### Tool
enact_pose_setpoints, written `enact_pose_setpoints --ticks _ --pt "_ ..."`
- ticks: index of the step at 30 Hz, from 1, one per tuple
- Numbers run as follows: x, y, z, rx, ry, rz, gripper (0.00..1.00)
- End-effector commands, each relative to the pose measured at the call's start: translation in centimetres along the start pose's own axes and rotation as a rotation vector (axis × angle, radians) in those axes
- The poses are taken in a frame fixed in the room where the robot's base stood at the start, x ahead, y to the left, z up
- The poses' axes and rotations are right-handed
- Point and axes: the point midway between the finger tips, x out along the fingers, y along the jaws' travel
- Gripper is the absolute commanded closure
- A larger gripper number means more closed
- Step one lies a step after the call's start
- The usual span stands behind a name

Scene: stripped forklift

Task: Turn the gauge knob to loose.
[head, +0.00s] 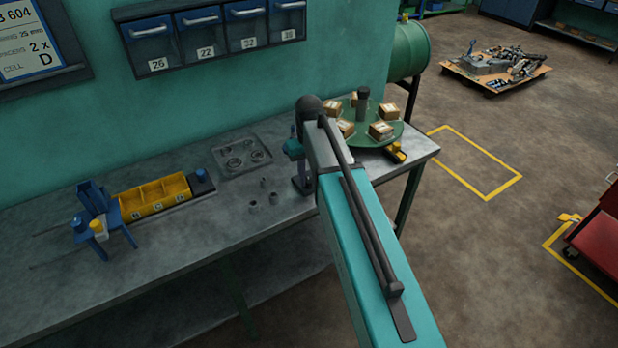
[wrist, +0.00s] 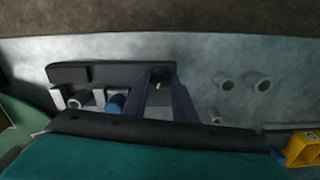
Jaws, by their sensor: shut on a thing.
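The knob's marking and setting cannot be read. In the head view the gripper is largely hidden by my arm.
Several small grey cylinders (head: 268,190) stand left of the gauge, before a grey tray (head: 244,160). A green turntable (head: 385,136) with boxes is close on the right. Yellow bins (head: 155,196) and a blue fixture (head: 96,213) stand farther left. The bench front is clear.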

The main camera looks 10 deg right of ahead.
Motion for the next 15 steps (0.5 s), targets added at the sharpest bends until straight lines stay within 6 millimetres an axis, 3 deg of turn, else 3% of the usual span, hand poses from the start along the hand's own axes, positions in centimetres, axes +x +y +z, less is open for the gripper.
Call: enact_pose_setpoints --ticks 15 --pt "0.09 0.14 0.19 -0.322 -0.005 0.002 0.98"
